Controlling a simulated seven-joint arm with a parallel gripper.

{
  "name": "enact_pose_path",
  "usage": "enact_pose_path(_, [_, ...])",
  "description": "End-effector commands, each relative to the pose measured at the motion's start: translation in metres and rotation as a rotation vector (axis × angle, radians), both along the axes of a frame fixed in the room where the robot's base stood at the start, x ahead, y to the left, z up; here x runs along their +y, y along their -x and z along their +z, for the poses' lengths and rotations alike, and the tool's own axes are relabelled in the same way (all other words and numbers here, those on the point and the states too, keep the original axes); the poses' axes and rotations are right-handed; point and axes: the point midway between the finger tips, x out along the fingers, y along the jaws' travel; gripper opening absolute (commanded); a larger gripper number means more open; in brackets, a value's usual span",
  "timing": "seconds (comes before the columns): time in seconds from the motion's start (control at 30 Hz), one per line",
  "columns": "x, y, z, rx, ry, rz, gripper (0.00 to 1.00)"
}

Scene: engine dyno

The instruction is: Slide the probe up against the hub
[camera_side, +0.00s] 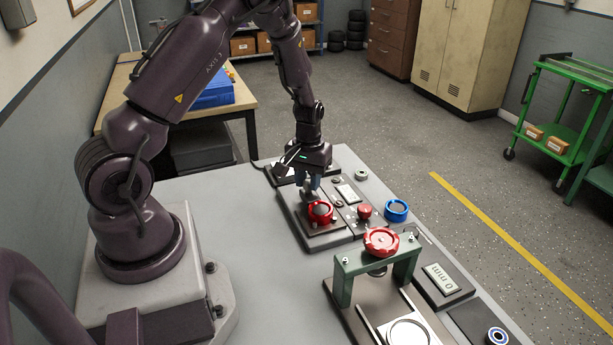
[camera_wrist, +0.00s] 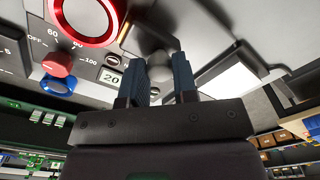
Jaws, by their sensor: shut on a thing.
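My gripper (camera_side: 309,186) points down over the far part of the grey bench, just behind a red ring (camera_side: 320,212). In the wrist view its two dark blue-grey fingers (camera_wrist: 160,82) are closed on a grey rounded piece, likely the probe (camera_wrist: 160,66). Much of that piece is hidden by the fingers. The red ring, with a grey metal centre, also shows in the wrist view (camera_wrist: 115,32) at the upper left. I cannot tell for sure which part is the hub, or whether the held piece touches it.
A red knob (camera_side: 364,212) and a blue ring (camera_side: 396,210) are right of the gripper. A green bridge (camera_side: 343,286) with a red handwheel (camera_side: 381,242) stands nearer the camera. A display (camera_side: 440,278) is beside it. The bench left of these is clear.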

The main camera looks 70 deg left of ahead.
Motion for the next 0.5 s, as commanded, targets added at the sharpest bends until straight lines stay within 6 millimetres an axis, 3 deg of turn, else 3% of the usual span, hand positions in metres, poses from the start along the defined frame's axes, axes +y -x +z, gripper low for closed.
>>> enact_pose_path(0.07, [-0.0065,-0.0003,0.0003,0.006,0.016,-0.007,0.00])
enact_pose_path(0.1, [-0.0067,-0.0004,0.0003,0.006,0.016,-0.007,0.36])
enact_pose_path(0.17, [-0.0064,-0.0003,0.0003,0.006,0.016,-0.007,0.50])
enact_pose_path(0.5, [-0.0041,-0.0004,0.0026,0.004,0.011,-0.005,0.53])
